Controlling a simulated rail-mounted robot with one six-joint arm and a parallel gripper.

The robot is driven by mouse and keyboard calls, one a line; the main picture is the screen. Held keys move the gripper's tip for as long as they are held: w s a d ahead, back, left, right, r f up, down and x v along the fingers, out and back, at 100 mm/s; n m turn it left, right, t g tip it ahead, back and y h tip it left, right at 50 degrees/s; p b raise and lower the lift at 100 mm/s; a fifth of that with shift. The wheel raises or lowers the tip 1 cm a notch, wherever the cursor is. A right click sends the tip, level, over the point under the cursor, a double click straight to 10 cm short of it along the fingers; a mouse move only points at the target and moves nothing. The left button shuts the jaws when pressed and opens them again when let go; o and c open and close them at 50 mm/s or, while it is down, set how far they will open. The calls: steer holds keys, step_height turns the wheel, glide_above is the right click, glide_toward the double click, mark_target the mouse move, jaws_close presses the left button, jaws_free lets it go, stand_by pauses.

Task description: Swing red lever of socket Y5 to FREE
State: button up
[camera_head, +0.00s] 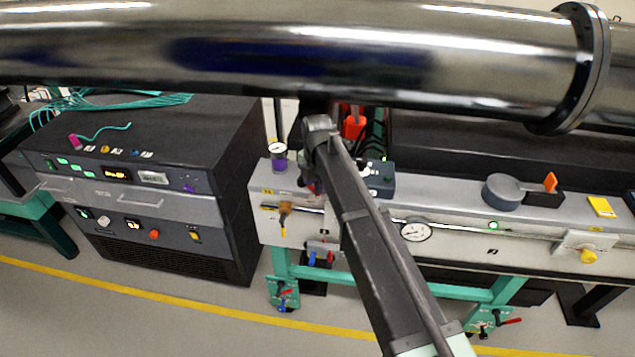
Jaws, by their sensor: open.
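No label reading Y5 or FREE can be made out, so I cannot tell which part is socket Y5. Small red-handled fittings show low on the green bench legs, a left red handle (286,292) and a right red handle (511,321). An orange-red part (354,123) stands behind my arm, just under the big pipe, partly covered. Small red and blue handles (320,257) hang below the bench front, beside my arm. My arm crosses the middle of the view and hides part of the bench. My gripper's fingertips cannot be made out.
A large shiny pipe (250,45) spans the top. A black instrument cabinet (150,190) stands left. The pale bench (475,248) carries a pressure gauge (415,231), a grey round part (502,192) and a yellow knob (588,256). The floor in front, with a yellow line (200,308), is clear.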

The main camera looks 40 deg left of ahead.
mark_target(317, 182)
step_height(317, 182, up, 11)
steer(key=p, duration=1)
steer(key=shift+f, duration=0.15)
steer(key=shift+f, duration=0.1)
